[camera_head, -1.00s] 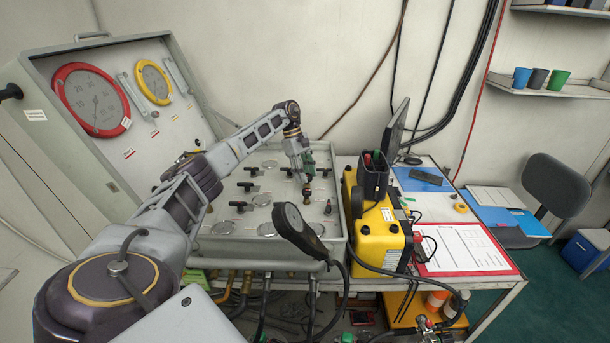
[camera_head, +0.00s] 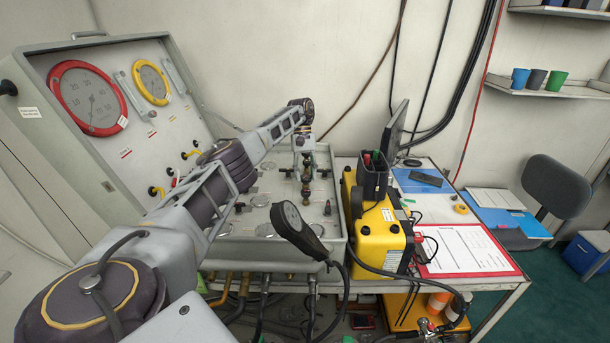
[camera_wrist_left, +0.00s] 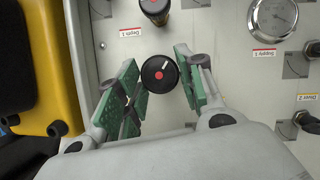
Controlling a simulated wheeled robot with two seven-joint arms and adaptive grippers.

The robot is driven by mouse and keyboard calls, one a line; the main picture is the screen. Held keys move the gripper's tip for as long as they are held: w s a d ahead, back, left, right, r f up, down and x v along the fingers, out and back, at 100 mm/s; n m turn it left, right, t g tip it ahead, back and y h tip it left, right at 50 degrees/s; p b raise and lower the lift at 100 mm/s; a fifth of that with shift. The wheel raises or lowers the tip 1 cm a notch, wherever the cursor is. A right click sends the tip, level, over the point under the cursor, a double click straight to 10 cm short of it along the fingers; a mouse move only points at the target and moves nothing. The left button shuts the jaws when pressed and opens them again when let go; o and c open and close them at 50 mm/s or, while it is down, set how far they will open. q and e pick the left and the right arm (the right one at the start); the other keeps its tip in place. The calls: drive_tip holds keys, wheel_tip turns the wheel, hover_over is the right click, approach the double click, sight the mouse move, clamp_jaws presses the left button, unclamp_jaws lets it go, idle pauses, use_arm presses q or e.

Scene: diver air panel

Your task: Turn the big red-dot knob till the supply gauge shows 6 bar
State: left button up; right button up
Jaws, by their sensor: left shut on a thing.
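The black round knob with a red dot and a white mark (camera_wrist_left: 159,74) stands on the grey panel in the left wrist view. My left gripper (camera_wrist_left: 162,79), with green pads, is shut on this knob, one pad on each side. In the head view my left gripper (camera_head: 304,172) is over the panel's far right part, small and partly hidden by its arm. A small round gauge (camera_wrist_left: 272,15) with a "Supply 1" label below it is at the wrist view's top right; its reading is too small to tell. My right gripper is not seen.
Another dark knob (camera_wrist_left: 156,8) stands close beyond the held one, above a "Depth 1" label. A black hand-held gauge (camera_head: 296,228) rises at the panel's front edge. A yellow case (camera_head: 380,238) stands right of the panel. Red-rimmed and yellow-rimmed gauges fill the lid.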

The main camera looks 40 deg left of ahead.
sight(306, 175)
use_arm(q)
drive_tip(key=shift+w+r+m+y, duration=0.1)
drive_tip(key=shift+m+y, duration=0.2)
drive_tip(key=shift+m, duration=0.7)
drive_tip(key=shift+g, duration=0.3)
drive_tip(key=o, duration=1)
drive_tip(key=shift+r, duration=0.1)
wheel_tip(306, 175, up, 10)
drive_tip(key=shift+f, duration=0.25)
idle(0.6)
idle(1.0)
